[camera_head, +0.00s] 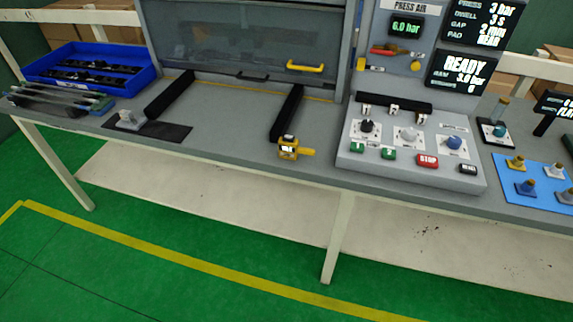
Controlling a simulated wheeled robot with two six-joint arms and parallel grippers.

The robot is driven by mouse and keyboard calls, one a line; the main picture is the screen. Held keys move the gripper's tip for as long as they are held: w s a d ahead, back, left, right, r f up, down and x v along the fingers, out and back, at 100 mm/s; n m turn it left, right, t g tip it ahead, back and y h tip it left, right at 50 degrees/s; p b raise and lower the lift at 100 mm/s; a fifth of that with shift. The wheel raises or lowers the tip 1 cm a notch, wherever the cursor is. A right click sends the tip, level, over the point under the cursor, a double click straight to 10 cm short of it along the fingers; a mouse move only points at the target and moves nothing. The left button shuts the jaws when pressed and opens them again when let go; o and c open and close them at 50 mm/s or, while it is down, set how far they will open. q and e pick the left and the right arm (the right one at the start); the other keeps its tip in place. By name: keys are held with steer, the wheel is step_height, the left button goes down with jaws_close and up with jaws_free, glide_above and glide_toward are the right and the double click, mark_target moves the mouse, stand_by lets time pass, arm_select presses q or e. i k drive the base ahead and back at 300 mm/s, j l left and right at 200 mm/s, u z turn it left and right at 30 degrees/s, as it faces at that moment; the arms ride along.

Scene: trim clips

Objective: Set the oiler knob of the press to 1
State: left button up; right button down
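The press control box (350,163) stands on the bench right of centre. Its sloped top carries a black knob (367,126), a light grey knob (407,135) and a blue knob (454,143), each on a white plate. The plate labels are too small to read, so I cannot tell which knob is the oiler or its setting. Neither of my grippers is in view.
Green buttons (357,147), a red STOP button (428,161) and a black button (468,169) line the box front. A yellow device (288,149) sits left of it. A blue mat (515,170) with several knob-like parts lies right. A READY display (462,73) hangs above.

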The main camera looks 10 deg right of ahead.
mark_target(499, 131)
steer(key=z, duration=1.65)
steer(key=i+l+u, duration=0.15)
steer(key=i+l, duration=0.35)
steer(key=i+l+u, duration=0.2)
steer(key=i+l, duration=0.3)
steer(key=l, duration=0.15)
